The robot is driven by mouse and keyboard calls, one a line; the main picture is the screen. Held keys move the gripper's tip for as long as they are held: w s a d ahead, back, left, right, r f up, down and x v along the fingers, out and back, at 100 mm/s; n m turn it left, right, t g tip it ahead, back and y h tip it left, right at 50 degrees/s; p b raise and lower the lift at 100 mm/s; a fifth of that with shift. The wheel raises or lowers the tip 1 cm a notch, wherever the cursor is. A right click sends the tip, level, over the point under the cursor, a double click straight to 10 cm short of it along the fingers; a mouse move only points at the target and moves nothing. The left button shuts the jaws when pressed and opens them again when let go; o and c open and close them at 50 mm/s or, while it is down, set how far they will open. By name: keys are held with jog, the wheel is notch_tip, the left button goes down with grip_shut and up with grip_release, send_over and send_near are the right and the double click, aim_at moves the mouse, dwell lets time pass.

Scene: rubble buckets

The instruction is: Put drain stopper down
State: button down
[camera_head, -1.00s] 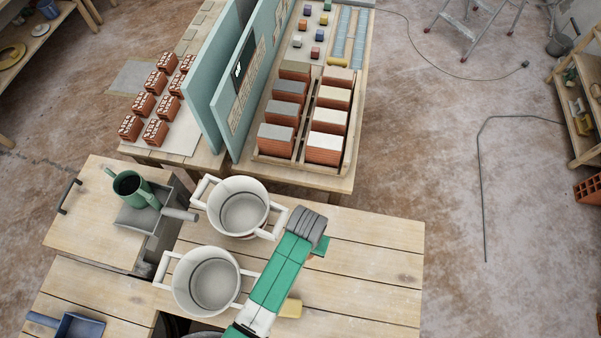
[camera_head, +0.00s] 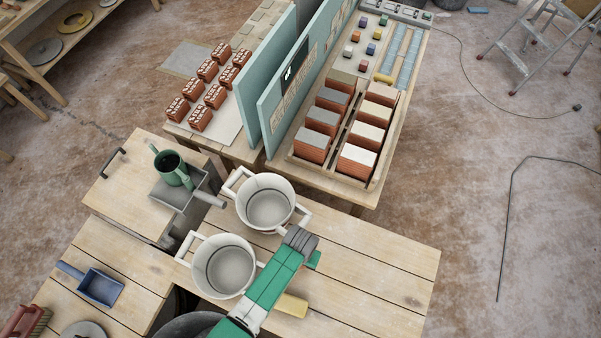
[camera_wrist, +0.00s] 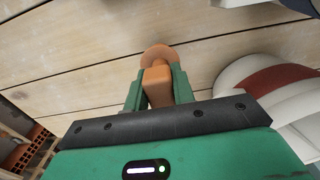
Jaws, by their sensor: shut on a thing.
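The drain stopper (camera_wrist: 158,54) is orange, with a round disc at its far end and a blocky grip. In the wrist view my gripper (camera_wrist: 157,86) is shut on the grip, a green finger on each side. The disc shows against the pale wooden planks; I cannot tell whether it touches them. In the head view my gripper (camera_head: 312,260) is over the wooden table (camera_head: 385,266), right of the two white buckets. The stopper is hidden there behind my arm.
The far white bucket (camera_head: 268,207) and near white bucket (camera_head: 222,268) stand left of my arm. A yellow block (camera_head: 291,305) lies right of it. The table's right part is clear. A brick crate (camera_head: 300,163) stands on the table behind.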

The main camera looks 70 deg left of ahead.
jog(key=shift+f, duration=1.05)
jog(key=c, duration=1.2)
grip_release()
jog(key=shift+f, duration=0.1)
jog(key=shift+o, duration=0.2)
notch_tip(320, 180, up, 12)
jog(key=shift+r+p, duration=0.15)
jog(key=shift+p, duration=0.6)
